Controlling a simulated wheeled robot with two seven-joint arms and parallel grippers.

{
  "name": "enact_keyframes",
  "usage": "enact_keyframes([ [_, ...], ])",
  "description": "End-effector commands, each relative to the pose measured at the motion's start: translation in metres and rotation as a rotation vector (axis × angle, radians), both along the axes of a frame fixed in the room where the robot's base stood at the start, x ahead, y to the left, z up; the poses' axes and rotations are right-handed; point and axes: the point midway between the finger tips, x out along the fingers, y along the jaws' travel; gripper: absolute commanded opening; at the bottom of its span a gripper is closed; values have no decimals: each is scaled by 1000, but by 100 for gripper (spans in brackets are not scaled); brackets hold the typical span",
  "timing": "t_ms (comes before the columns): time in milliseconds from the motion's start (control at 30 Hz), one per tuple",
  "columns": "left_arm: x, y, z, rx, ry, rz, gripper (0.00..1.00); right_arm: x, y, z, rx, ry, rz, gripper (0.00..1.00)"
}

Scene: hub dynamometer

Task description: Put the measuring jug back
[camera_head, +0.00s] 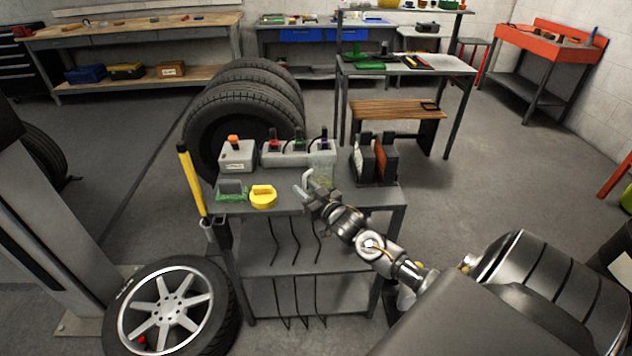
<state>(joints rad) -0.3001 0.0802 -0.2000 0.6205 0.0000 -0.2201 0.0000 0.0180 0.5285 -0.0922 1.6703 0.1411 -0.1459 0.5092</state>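The measuring jug (322,163) looks like a clear, see-through vessel at the back of the small grey table (372,197), in front of the right end of a row of grey boxes. My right gripper (309,190) is at the table's front edge, just in front of and below the jug. A pale curved piece (304,180) shows at its fingertips; I cannot tell whether it is the jug's handle. The fingers are too small and overlapped to tell whether they are open or shut. My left gripper is not in view.
Grey boxes with coloured knobs (237,156) line the table's back. A yellow item (263,197) and a green tray (231,190) sit front left. A dark rack (375,160) stands right of the jug. A yellow-handled tool (191,180) stands at the left edge.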

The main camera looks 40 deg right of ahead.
Motion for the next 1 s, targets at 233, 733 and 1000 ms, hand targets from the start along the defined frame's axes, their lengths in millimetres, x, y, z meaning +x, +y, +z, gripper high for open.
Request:
enact_keyframes([
  [233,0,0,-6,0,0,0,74,-50,4,-4,0,5,2,33],
  [733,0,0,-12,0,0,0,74,-113,7,-1,0,2,0,33],
  [1000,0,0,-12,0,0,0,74,-114,7,-1,0,2,0,33],
])
